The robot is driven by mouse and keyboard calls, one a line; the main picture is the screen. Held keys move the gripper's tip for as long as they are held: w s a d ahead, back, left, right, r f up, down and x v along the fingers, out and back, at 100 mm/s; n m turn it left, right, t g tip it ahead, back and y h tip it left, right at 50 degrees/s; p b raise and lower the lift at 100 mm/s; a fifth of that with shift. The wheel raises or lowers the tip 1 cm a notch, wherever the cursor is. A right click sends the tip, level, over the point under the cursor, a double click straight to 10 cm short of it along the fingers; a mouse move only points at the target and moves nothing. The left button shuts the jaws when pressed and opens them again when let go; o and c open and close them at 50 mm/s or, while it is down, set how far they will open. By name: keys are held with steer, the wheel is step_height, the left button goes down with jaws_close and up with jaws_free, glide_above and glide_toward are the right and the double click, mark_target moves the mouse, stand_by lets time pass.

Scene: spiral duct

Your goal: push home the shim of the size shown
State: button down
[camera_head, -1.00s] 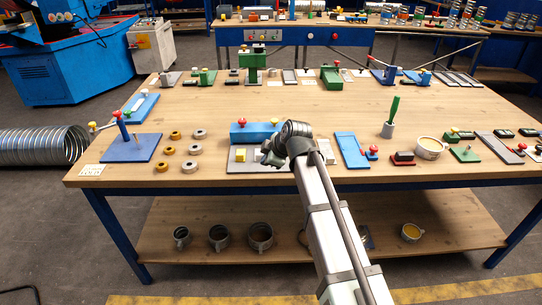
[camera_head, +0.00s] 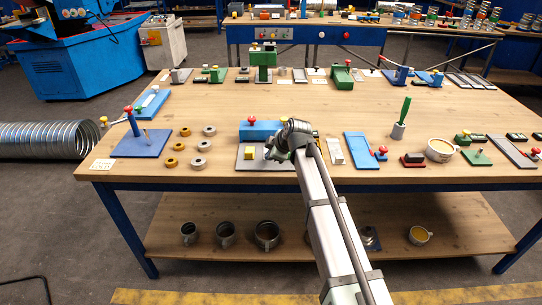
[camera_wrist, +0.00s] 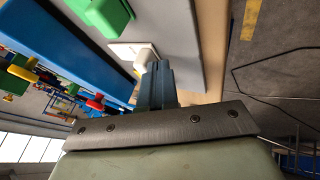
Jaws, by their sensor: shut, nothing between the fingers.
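In the wrist view my gripper (camera_wrist: 157,84) is shut and empty. Its fingertips are at a small white, rounded piece (camera_wrist: 146,60); I cannot tell whether they touch it. Beside that is a white plate or card (camera_wrist: 125,50) at the edge of a grey plate (camera_wrist: 172,25). A green block (camera_wrist: 108,14) sits on the grey plate, with a long blue block alongside. In the head view the grey plate (camera_head: 246,164) carries a yellow block (camera_head: 250,153), in front of a blue block (camera_head: 258,131). My arm hides the plate's right part. I cannot identify the shim for certain.
Orange and grey rings (camera_head: 198,162) lie to the left, near a blue stand (camera_head: 142,146). To the right are a pale strip (camera_head: 334,151), a blue plate (camera_head: 358,150), a green-handled tool (camera_head: 401,120) and a cup (camera_head: 440,149). The table's middle is fairly clear.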

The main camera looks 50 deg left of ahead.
steer(key=shift+a, duration=0.1)
steer(key=shift+w+a, duration=1.85)
steer(key=shift+w, duration=0.05)
steer(key=s+d, duration=0.3)
steer(key=shift+d, duration=0.1)
steer(key=v, duration=1)
